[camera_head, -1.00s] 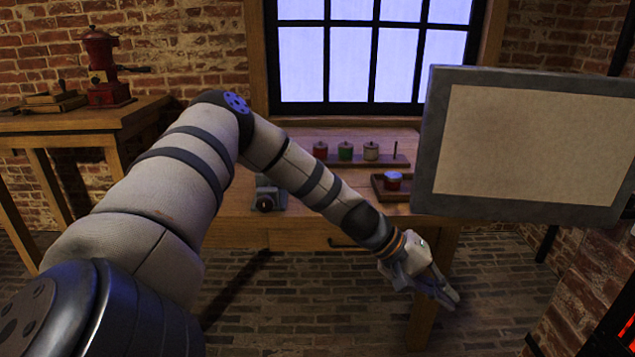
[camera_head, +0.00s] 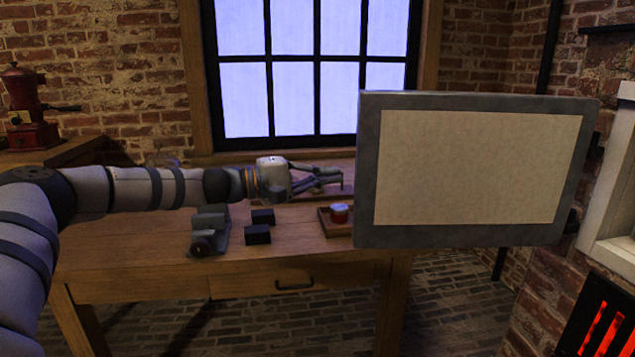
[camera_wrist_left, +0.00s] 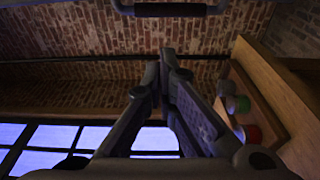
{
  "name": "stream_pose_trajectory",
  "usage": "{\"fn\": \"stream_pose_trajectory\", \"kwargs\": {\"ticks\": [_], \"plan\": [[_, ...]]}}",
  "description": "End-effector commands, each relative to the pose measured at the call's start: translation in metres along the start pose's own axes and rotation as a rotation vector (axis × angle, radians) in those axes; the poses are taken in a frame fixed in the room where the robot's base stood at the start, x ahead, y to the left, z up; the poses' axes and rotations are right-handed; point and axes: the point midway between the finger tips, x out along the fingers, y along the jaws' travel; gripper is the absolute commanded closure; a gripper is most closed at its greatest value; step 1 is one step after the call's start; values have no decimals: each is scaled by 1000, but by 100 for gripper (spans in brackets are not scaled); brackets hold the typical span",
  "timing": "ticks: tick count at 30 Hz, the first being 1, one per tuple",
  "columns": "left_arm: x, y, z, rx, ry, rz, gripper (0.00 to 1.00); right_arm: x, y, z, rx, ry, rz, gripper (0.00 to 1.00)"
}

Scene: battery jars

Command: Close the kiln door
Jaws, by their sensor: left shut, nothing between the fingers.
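The kiln door (camera_head: 468,168) is a thick grey-framed panel with a cream inner face. It stands swung open at the right of the head view, apart from the pale kiln opening (camera_head: 612,215) at the far right edge. My left gripper (camera_head: 338,181) is shut and empty, above the table and just left of the door's left edge in the picture. In the left wrist view its fingers (camera_wrist_left: 168,62) point toward the brick wall. A dark handle-like bar (camera_wrist_left: 170,9) crosses the top of that view; I cannot tell if it belongs to the door. My right gripper is out of view.
The wooden table (camera_head: 130,255) holds a grey device (camera_head: 209,232), dark blocks (camera_head: 258,235) and a red jar (camera_head: 339,213) in a tray. Jars show in the left wrist view (camera_wrist_left: 238,104). A glowing red grate (camera_head: 600,330) is at lower right.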

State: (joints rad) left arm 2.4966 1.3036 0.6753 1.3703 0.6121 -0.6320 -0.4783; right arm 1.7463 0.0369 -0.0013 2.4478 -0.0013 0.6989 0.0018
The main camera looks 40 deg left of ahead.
Motion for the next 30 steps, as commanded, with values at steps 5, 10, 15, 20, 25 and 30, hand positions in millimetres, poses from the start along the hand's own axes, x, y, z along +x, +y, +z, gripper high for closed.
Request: {"fn": "stream_pose_trajectory", "kwargs": {"ticks": [5,10,15,20,25,30], "plan": [[40,-6,0,-1,-2,-7,100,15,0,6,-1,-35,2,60],[30,9,26,0,-1,10,100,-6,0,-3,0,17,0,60],[26,4,37,1,1,4,100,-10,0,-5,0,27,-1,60],[26,1,38,0,1,0,100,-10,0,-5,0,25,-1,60],[26,1,38,0,1,0,100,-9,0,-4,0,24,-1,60],[28,0,38,-1,4,-1,100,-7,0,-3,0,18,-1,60]]}}
